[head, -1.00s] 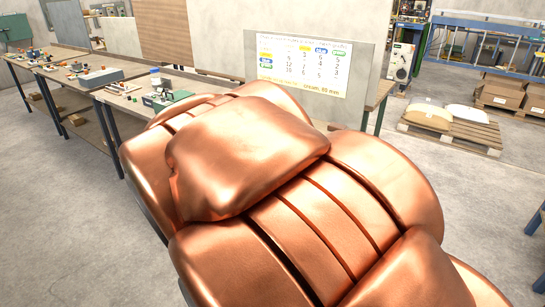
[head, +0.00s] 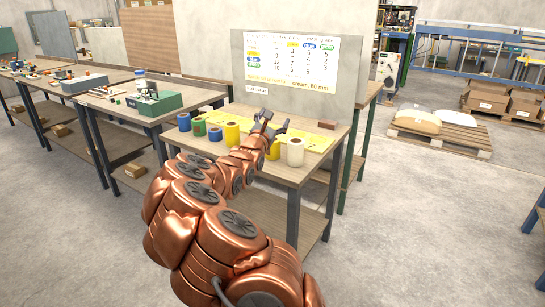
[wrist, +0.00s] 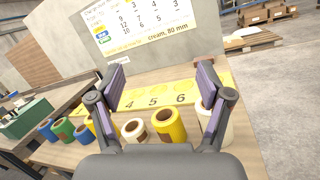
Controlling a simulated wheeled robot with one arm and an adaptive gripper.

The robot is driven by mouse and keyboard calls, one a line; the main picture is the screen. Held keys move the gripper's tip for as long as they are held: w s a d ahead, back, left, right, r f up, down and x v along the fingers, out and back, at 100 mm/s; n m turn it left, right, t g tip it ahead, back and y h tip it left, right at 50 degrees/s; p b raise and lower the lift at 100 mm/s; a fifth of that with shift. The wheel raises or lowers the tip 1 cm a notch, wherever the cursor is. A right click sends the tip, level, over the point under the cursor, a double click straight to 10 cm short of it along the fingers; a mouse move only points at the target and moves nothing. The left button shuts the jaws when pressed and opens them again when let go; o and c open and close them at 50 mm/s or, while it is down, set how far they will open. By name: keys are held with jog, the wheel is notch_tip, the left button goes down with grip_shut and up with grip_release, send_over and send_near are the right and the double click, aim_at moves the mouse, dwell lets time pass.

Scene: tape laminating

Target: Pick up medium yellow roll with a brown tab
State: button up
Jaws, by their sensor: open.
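A yellow roll with a brown patch, the likely brown tab, stands on the workbench at the centre of the wrist view (wrist: 172,131). Another yellow roll (head: 232,132) stands further left. A cream roll with a brown patch (wrist: 133,130) stands just left of the central yellow roll. Roll sizes are hard to compare.
Blue and green rolls (head: 199,127) stand at the bench's left. A yellow strip with numbered spots (wrist: 155,94) lies behind the rolls, before an upright board with a printed table (head: 290,62). A brown block (head: 327,124) lies at the back right.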

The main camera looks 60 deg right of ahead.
aim_at(273, 148)
jog(key=w+d+f+n+t+y, duration=0.1)
jog(key=f+n, duration=0.1)
jog(key=f, duration=0.3)
jog(key=w+d+f+n+t+y+b, duration=0.1)
jog(key=f+n, duration=0.1)
jog(key=f, duration=0.3)
jog(key=w+f+n+y, duration=0.1)
jog(key=w+f, duration=0.1)
jog(key=f, duration=0.3)
jog(key=shift+d+f+n+t, duration=0.2)
jog(key=shift+d+n+t, duration=0.2)
jog(key=shift+b+x, duration=0.3)
jog(key=shift+x, duration=0.9)
jog(key=shift+d, duration=0.1)
jog(key=shift+w+f+x, duration=0.1)
jog(key=shift+x, duration=0.9)
jog(key=shift+w+f+x, duration=0.1)
jog(key=shift+x, duration=0.9)
jog(key=shift+w+d+r, duration=0.1)
jog(key=shift+d, duration=0.25)
jog(key=shift+c, duration=0.2)
jog(key=c, duration=0.9)
jog(key=shift+c, duration=0.2)
